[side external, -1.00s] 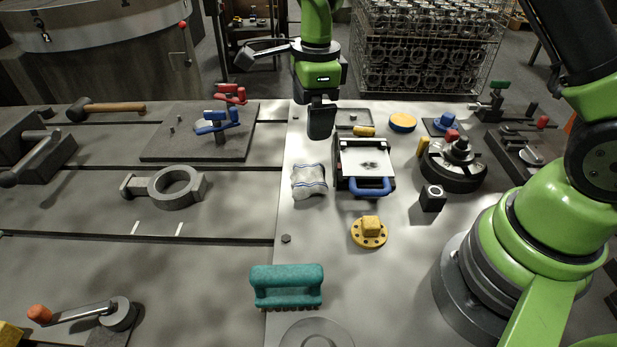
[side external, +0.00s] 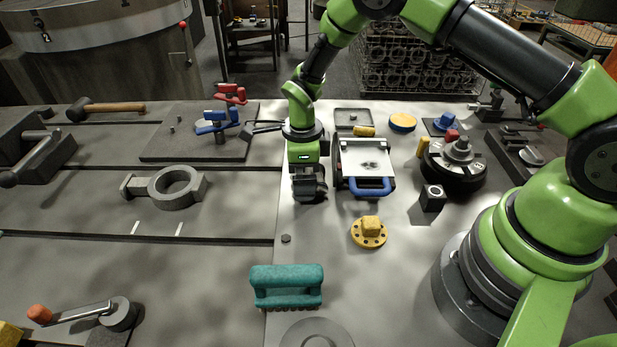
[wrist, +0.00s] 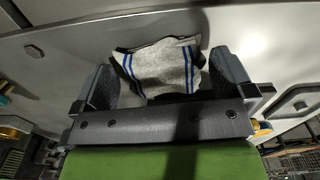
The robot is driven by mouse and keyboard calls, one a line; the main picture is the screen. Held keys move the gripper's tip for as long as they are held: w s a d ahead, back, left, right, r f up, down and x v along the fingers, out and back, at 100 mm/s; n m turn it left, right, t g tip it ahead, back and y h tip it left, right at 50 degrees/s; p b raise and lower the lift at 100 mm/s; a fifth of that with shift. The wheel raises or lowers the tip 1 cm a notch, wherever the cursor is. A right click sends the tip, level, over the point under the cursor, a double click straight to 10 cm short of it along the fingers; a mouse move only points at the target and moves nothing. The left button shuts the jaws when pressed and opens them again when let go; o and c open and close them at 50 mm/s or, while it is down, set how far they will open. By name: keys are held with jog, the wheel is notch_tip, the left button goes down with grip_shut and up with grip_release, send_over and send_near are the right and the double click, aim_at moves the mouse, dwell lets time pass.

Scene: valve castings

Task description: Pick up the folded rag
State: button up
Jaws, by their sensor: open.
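The folded rag (wrist: 165,68) is light grey with blue stripes and lies on the pale table plate. In the wrist view it sits between the two spread fingers of my gripper (wrist: 168,75), with the fingers to its left and right. My gripper is open. In the side view my gripper (side external: 309,195) points down over the rag's spot and hides the rag. I cannot tell whether the fingers touch the rag or the plate.
A tray-like fixture with a blue handle (side external: 370,187) stands close on the gripper's right. A yellow flange (side external: 369,234) and a teal brush (side external: 287,286) lie nearer the camera. A grey ring casting (side external: 176,188) lies to the left. Bare plate lies in front of the gripper.

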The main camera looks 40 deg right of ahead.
jog(key=shift+f, duration=0.15)
jog(key=c, duration=0.9)
notch_tip(320, 180, up, 10)
jog(key=shift+o, duration=0.3)
